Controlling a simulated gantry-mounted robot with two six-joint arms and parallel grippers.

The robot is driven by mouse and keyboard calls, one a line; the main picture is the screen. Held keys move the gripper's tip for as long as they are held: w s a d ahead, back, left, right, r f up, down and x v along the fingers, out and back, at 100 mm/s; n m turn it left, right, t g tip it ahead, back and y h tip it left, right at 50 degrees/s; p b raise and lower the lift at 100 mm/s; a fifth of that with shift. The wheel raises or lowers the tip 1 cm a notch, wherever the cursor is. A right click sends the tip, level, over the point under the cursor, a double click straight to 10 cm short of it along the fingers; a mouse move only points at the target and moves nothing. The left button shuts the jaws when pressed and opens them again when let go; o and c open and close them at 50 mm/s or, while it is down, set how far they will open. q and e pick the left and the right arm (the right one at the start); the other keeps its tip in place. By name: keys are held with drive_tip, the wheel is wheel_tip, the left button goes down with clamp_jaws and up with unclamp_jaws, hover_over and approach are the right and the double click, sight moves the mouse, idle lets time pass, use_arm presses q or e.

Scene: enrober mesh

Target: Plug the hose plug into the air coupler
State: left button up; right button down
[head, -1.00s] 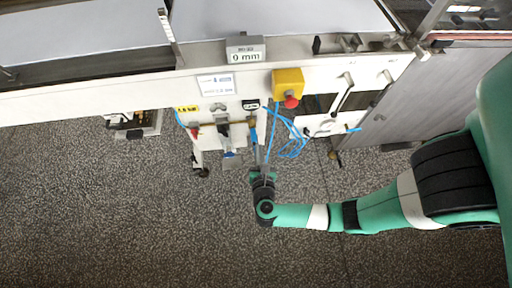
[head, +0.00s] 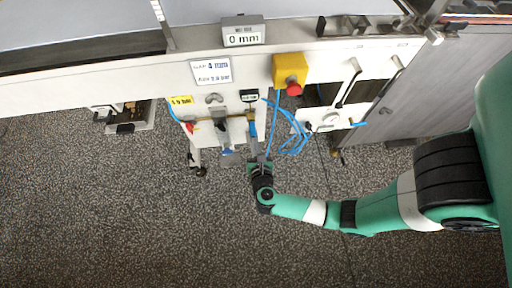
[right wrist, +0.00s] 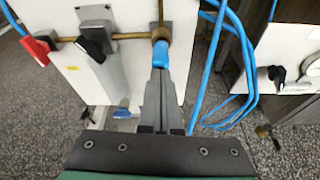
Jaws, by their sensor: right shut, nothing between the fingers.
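The brass air coupler (right wrist: 161,33) sits at the right end of a brass pipe on the white panel in the right wrist view. A blue cylindrical piece (right wrist: 160,55) hangs straight below it, touching it. I cannot tell whether this is the hose plug or the coupler's sleeve. My right gripper (right wrist: 158,78) is shut and empty, its fingertips just below the blue piece and lined up with it. In the head view, my right gripper (head: 257,156) is below the same blue piece (head: 252,131). The fingers hide what lies behind them. My left gripper is out of view.
Blue hose (right wrist: 213,60) loops close to the right of the fingers. A red-handled valve (right wrist: 38,47) and a black-handled valve (right wrist: 95,40) are to the left. A yellow box with a red button (head: 290,72) is above right. Open floor lies below.

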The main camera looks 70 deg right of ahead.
drive_tip(key=shift+d, duration=0.15)
idle(0.3)
drive_tip(key=shift+w+d+f, duration=0.1)
drive_tip(key=shift+f, duration=0.05)
idle(0.4)
drive_tip(key=p+v, duration=0.4)
drive_tip(key=v, duration=1)
drive_tip(key=shift+f, duration=0.25)
